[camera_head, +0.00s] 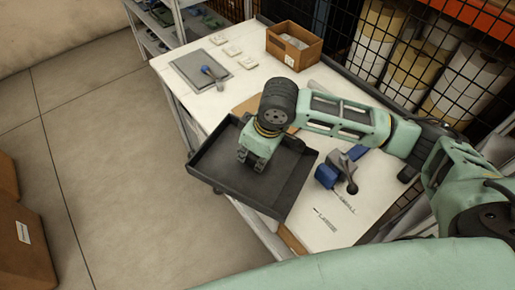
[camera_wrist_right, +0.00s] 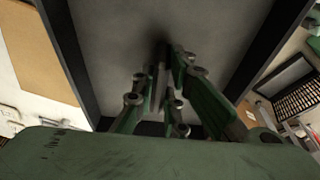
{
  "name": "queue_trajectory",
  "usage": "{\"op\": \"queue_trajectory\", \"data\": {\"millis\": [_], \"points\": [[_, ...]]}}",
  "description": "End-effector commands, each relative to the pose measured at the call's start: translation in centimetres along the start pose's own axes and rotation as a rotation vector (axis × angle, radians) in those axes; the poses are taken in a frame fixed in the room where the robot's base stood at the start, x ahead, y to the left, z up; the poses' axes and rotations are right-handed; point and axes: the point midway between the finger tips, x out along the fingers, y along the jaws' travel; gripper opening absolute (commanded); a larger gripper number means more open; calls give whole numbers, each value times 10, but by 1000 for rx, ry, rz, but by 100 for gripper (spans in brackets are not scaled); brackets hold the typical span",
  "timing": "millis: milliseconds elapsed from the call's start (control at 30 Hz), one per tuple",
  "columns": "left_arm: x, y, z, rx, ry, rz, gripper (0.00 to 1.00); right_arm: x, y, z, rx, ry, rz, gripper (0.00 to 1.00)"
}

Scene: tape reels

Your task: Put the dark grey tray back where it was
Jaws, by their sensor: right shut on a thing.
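The dark grey tray (camera_head: 285,185) is a shallow, empty-looking tray with raised walls. In the head view it juts out past the left edge of the white table (camera_head: 375,205), over the floor. My right gripper (camera_head: 245,160) reaches down into it and is shut on it. In the right wrist view the fingers (camera_wrist_right: 160,80) are close together against the tray's grey floor (camera_wrist_right: 115,40), with dark walls on both sides. What they pinch is mostly hidden. I cannot tell whether the tray touches the table. My left gripper is out of view.
A blue and grey clamp-like tool (camera_head: 327,177) stands right of the tray, near the printed words SMALL and LARGE. A grey mat (camera_head: 190,75) and a brown box (camera_head: 293,47) are at the back. Wire mesh (camera_head: 385,45) bounds the right. Open floor (camera_head: 110,170) lies left.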

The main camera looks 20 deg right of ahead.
Motion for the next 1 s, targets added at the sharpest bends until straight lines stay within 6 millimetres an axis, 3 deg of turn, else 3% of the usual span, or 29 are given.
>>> {"op": "queue_trajectory", "data": {"millis": [100, 500, 867, 900, 1000], "points": [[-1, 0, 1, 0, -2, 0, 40, 18, 0, 5, 1, 0, 0, 0], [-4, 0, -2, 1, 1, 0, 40, 59, 0, 15, 4, -1, 1, 0], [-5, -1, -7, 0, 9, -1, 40, 64, 0, 16, 2, 2, 2, 0], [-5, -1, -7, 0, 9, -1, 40, 65, 0, 16, 2, 1, 2, 13], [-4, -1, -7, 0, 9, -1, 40, 65, 0, 16, 2, 1, 2, 22]]}}
